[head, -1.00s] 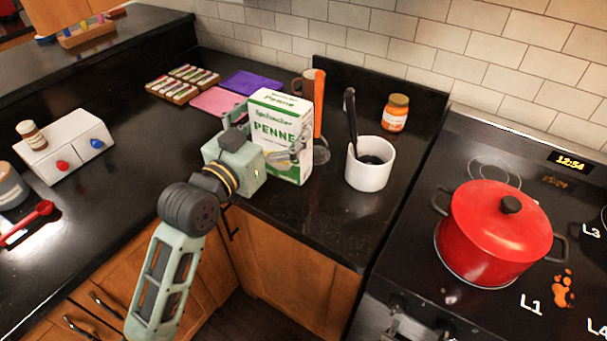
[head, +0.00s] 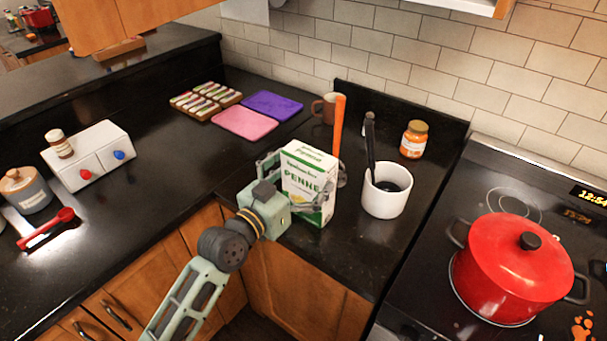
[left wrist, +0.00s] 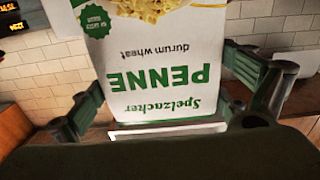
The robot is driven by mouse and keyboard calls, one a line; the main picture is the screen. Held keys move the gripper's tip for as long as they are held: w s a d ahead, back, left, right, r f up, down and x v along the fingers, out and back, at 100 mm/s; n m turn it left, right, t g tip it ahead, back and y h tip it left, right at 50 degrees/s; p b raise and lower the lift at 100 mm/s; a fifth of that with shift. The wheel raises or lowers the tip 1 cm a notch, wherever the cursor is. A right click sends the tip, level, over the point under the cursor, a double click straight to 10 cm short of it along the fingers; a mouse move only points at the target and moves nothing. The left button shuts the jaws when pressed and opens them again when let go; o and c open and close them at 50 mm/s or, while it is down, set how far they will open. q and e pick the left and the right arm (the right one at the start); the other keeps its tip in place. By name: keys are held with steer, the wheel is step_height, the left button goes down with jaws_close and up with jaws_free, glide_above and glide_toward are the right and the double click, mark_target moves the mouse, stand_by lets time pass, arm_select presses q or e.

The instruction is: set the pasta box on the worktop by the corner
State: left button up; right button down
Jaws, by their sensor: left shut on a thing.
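The pasta box (head: 309,181), white and green with "PENNE" on it, is upright at the worktop (head: 262,165) corner in the head view. My left gripper (head: 306,186) is shut on it, with a finger on each side. In the left wrist view the pasta box (left wrist: 160,70) appears upside down between the two fingers (left wrist: 165,95). I cannot tell whether its base touches the worktop; the front edge is close below it. My right gripper is not in view.
A white mug (head: 386,192) with a dark utensil stands right of the box. An orange-handled thing (head: 339,125) and a brown mug (head: 325,107) are behind it. A red pot (head: 515,262) sits on the stove.

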arm_select(q)
steer(key=shift+r, duration=0.15)
steer(key=o, duration=1.3)
steer(key=shift+f, duration=0.2)
steer(key=shift+o, duration=0.2)
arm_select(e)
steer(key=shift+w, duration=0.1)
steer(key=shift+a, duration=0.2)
arm_select(q)
steer(key=shift+s+r, duration=0.1)
steer(key=b+v, duration=0.2)
steer(key=v, duration=1)
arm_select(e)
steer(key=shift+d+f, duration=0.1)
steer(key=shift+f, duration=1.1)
